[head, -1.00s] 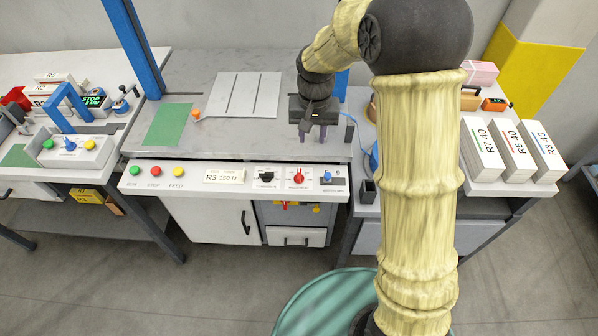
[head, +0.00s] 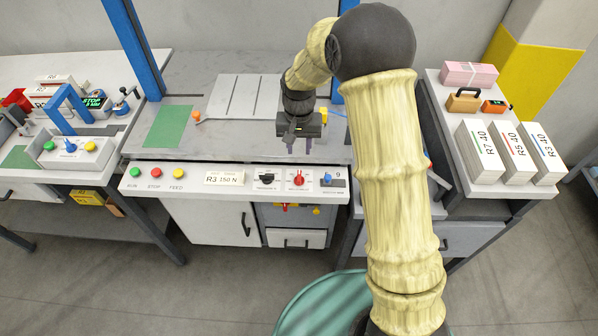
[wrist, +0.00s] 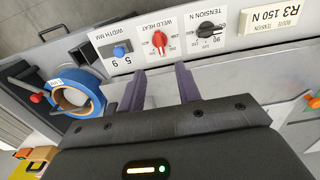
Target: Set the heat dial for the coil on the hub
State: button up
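The red weld heat dial (head: 299,180) is on the front control panel, between the black tension dial (head: 267,177) and the blue width knob (head: 327,182). The heat dial also shows in the wrist view (wrist: 160,41), upside down; its exact setting is too small to read. My gripper (head: 298,147) is above and behind the panel, apart from the dial. In the wrist view its two purple fingers (wrist: 164,84) are spread with nothing between them. A blue coil (wrist: 82,80) with a small label sits on the hub at the wrist view's left; the label is unreadable.
A route tension card (head: 225,177) reads R3 150 N. Green, red and yellow buttons (head: 156,172) are at the panel's left. White bundles marked R7 40 (head: 481,148), R5 40 (head: 514,149) and R3 40 stand on the right bench. The space above the dials is clear.

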aim_at(299, 176)
notch_tip(299, 176, down, 12)
jog(key=shift+f+p, duration=0.15)
jog(key=shift+p, duration=0.5)
jog(key=shift+c, duration=0.4)
grip_shut()
